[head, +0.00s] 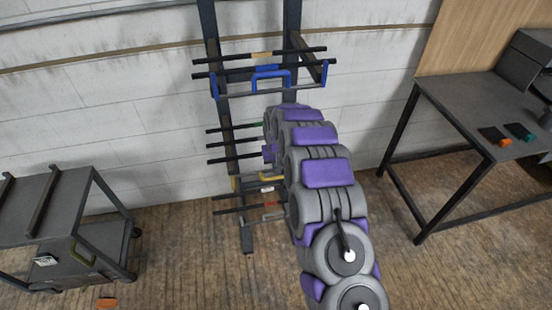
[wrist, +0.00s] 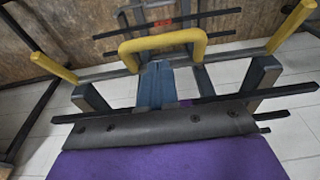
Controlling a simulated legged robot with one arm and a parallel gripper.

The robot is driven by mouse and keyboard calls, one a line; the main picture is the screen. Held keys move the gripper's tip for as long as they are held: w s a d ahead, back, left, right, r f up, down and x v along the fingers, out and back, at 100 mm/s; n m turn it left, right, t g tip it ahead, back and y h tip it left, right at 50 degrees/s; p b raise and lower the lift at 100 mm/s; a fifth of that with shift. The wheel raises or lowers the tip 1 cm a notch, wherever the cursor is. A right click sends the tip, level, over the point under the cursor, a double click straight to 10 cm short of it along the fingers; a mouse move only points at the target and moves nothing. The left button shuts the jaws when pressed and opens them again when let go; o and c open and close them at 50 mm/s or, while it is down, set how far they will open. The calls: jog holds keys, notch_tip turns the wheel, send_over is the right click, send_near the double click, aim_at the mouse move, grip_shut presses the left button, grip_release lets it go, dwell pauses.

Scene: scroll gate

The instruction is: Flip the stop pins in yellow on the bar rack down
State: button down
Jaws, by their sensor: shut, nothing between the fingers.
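The yellow stop pins sit at the two ends of a grey cross bar, the left pin (wrist: 55,66) and the right pin (wrist: 291,26) in the wrist view. A yellow U-shaped handle (wrist: 163,43) stands between them on the same bar. The bar rack (head: 225,118) stands against the wall. My gripper (wrist: 157,66) is shut and empty, its fingertips just beside the yellow handle. I cannot tell whether they touch it.
Black bars (head: 230,158) lie across the rack at several levels. A blue handle and blue pins (head: 213,86) are on the rack's upper level. A grey cart (head: 70,215) stands at left and a table (head: 470,95) at right. Open wooden floor lies between.

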aim_at(277, 178)
jog(key=shift+s+d+f, duration=0.15)
jog(key=shift+s+f, duration=0.15)
jog(key=shift+f, duration=0.2)
jog(key=shift+s+f+t, duration=0.1)
jog(key=shift+s+t, duration=0.05)
jog(key=shift+t, duration=0.15)
jog(key=shift+s+f, duration=0.2)
jog(key=shift+s, duration=0.05)
jog(key=shift+s+d+f+t+y, duration=0.2)
jog(key=shift+s+f+t, duration=0.1)
jog(key=shift+t, duration=0.35)
jog(key=shift+s+d+f+t+y, duration=0.1)
jog(key=shift+s+f+t+y, duration=0.15)
jog(key=shift+t, duration=0.4)
jog(key=shift+s+a+f+t+y, duration=0.15)
jog(key=shift+f+t+y, duration=0.15)
jog(key=shift+t, duration=0.9)
jog(key=shift+f, duration=0.1)
jog(key=shift+s+f, duration=0.1)
jog(key=shift+f, duration=0.05)
jog(key=shift+s+f+p, duration=0.2)
jog(key=shift+f+p, duration=0.2)
